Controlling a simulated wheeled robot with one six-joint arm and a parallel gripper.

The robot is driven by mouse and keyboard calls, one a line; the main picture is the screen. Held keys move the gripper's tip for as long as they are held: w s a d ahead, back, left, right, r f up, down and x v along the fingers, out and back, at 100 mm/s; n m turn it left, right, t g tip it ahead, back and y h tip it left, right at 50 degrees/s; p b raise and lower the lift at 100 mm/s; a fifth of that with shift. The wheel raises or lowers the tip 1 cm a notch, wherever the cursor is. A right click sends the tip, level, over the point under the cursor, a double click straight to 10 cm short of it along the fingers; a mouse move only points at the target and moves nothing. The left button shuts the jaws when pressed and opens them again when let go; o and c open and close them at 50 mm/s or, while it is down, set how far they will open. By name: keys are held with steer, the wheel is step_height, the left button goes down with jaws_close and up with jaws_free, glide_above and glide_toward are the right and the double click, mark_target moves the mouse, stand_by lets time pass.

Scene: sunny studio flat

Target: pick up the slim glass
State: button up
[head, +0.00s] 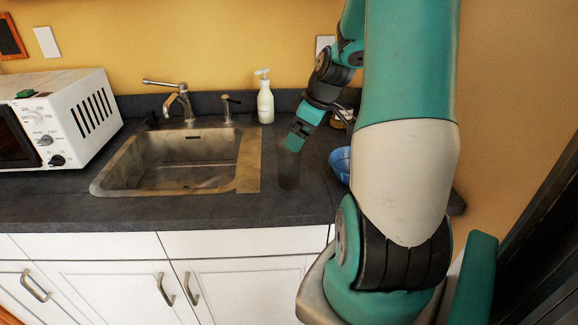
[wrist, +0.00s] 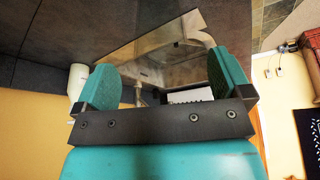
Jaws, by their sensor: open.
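The slim glass (head: 289,170) is a dark, see-through upright shape on the counter, right of the sink, in the head view. My gripper (head: 296,141) is just above its top, slightly to the right. In the wrist view the two teal fingers of my gripper (wrist: 165,76) stand wide apart, with the sink seen between them. I cannot clearly make out the glass in the wrist view. Whether the fingers touch the glass cannot be told.
The sink (head: 250,165) lies left of the glass, with a tap (head: 181,103) behind it. A soap bottle (head: 265,102) stands at the back. A blue bowl (head: 341,165) is close on the right, partly hidden by my arm. A microwave (head: 75,115) stands far left.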

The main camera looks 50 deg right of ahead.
mark_target(291, 153)
steer(key=p+x, duration=0.1)
steer(key=x, duration=0.6)
steer(key=shift+w+f, duration=0.15)
steer(key=shift+f, duration=0.1)
steer(key=c, duration=1.1)
